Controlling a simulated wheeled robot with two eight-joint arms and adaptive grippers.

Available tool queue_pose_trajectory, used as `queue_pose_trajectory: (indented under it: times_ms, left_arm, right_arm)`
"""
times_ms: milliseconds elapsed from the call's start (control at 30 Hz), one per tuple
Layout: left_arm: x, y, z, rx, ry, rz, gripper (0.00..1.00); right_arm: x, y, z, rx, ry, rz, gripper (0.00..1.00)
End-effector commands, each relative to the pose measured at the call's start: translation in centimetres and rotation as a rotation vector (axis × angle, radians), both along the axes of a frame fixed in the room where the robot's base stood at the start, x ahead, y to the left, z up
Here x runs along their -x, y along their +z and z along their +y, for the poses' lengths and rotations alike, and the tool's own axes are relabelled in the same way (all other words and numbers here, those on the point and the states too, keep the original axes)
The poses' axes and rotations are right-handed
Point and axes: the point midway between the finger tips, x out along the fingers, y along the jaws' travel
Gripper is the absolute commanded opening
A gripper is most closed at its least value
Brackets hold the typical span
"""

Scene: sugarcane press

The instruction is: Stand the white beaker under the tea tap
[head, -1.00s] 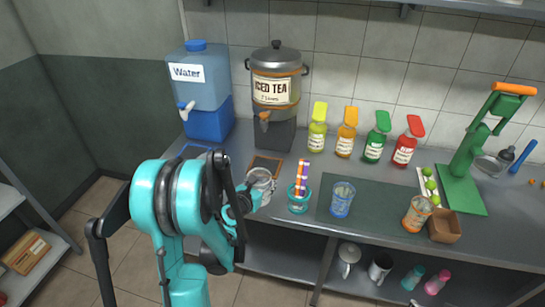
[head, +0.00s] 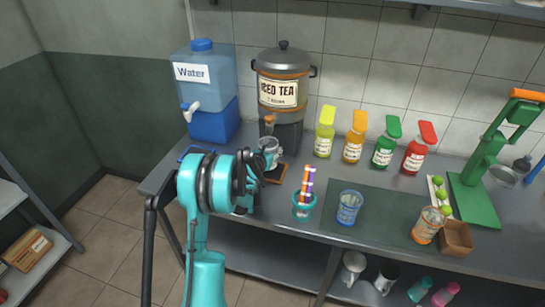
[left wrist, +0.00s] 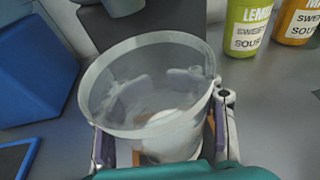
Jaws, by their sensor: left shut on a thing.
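The white beaker (head: 270,153) is upright in my left gripper (head: 258,163), just below the orange-handled tap (head: 269,122) of the iced tea urn (head: 283,92). In the left wrist view the beaker (left wrist: 160,130) shows its open, empty-looking mouth, with the fingers of my left gripper (left wrist: 163,125) shut on its two sides. An orange-edged dark mat (head: 276,174) lies below the beaker, partly hidden by it. I cannot tell whether the beaker's base touches the mat. My right gripper is not in view.
The water dispenser (head: 207,92) stands left of the urn, with a blue-edged mat (head: 195,153) before it. A teal cup of straws (head: 304,205) and a blue patterned glass (head: 349,208) stand to the right. Several bottles (head: 353,140) line the wall.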

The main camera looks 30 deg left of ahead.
Motion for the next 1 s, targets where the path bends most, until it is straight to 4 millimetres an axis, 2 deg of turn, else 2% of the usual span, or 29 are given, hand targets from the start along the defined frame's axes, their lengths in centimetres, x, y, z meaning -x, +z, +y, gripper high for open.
queue_pose_trajectory:
  times_ms: [167,400,633,800,833,900,1000]
  left_arm:
    - [-1.0,-0.3,0.1,0.000,0.000,-0.001,0.10]
    - [-0.9,-3.6,0.1,0.000,0.000,0.000,0.10]
    - [-0.9,-3.4,0.1,0.000,0.000,0.000,0.10]
    - [-0.9,-4.0,0.1,0.000,0.000,0.000,0.10]
    - [-0.9,-3.9,0.1,0.000,0.000,0.000,0.56]
    - [-0.9,-3.8,0.1,0.000,0.000,0.000,0.75]
    - [-0.9,-3.8,0.1,0.000,0.000,0.000,0.77]
  right_arm:
    - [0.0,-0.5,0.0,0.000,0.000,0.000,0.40]
    - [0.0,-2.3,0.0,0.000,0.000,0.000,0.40]
    - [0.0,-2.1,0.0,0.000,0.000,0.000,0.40]
    - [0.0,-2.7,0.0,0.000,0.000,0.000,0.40]
    - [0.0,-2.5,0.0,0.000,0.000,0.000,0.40]
    - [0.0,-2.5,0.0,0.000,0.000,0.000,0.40]
    - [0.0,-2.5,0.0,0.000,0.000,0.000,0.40]
